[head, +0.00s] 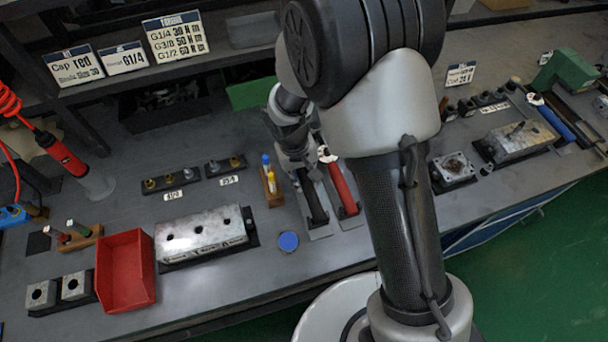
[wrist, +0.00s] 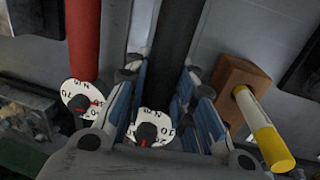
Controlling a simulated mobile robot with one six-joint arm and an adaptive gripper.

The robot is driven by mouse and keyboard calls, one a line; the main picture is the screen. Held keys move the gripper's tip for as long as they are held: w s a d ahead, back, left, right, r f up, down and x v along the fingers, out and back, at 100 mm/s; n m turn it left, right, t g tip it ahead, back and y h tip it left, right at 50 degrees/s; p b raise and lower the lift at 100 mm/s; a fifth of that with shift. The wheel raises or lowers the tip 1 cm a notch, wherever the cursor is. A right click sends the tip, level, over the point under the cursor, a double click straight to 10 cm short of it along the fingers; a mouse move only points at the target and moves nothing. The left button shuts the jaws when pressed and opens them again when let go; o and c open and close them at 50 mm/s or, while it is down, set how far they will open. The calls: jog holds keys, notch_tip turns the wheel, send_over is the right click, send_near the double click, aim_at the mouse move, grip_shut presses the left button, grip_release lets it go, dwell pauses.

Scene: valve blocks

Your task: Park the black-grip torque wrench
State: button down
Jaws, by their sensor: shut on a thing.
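The black-grip torque wrench (head: 315,205) lies over a grey plate (head: 320,233) near the middle of the bench. Its black grip (wrist: 178,40) runs up between my fingers in the wrist view, and its white dial (wrist: 152,126) sits low between them. My gripper (head: 297,165) is shut on this wrench, with blue finger pads (wrist: 165,100) on both sides. In the head view my gripper hides the dial end. I cannot tell whether the wrench touches the plate.
A red-grip wrench (head: 342,188) lies close alongside. It also shows in the wrist view (wrist: 84,40). A wooden block (head: 270,188) with yellow and blue markers stands on the other side. A blue cap (head: 288,241) and a metal valve block (head: 200,235) are nearby.

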jog(key=shift+f+b, duration=0.45)
jog(key=shift+f, duration=0.15)
jog(key=c, duration=1.3)
grip_release()
jog(key=shift+s+a+r, duration=0.1)
jog(key=shift+a+r, duration=0.2)
jog(key=shift+r, duration=1.7)
jog(key=shift+s+a+r, duration=0.1)
jog(key=shift+a+r, duration=0.15)
jog(key=shift+r, duration=1.7)
jog(key=shift+s+a+r, duration=0.1)
jog(key=shift+a+r, duration=0.2)
jog(key=shift+r, duration=1.7)
